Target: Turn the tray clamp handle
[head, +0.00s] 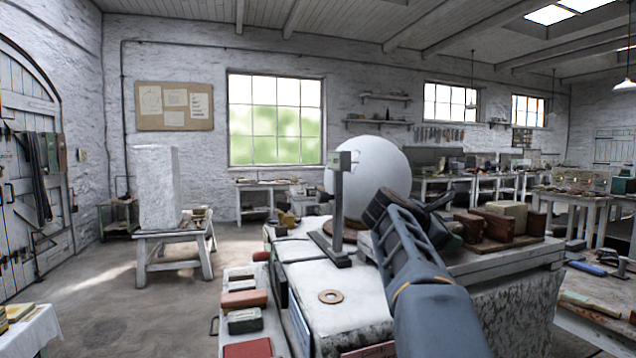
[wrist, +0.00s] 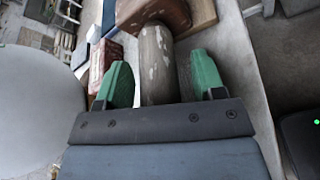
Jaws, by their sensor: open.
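A worn grey-brown rounded bar (wrist: 157,62), apparently the clamp handle, stands between the two green fingertips of my gripper (wrist: 160,80) in the wrist view. The jaws are open, with a gap visible on each side of the bar. Its lower end is hidden behind my gripper's dark front edge. Its upper end meets a reddish-brown block (wrist: 160,12). In the head view my gripper (head: 440,212) is over the workbench, right of the large white sphere (head: 374,172); the handle cannot be made out there.
A dark post (head: 338,212) stands just left of the sphere. Brown and pale blocks (head: 500,219) lie right of my gripper on the bench (head: 470,264). Small boxes (head: 244,300) line the bench's left side. Open floor (head: 130,300) lies left, near a stool (head: 178,255).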

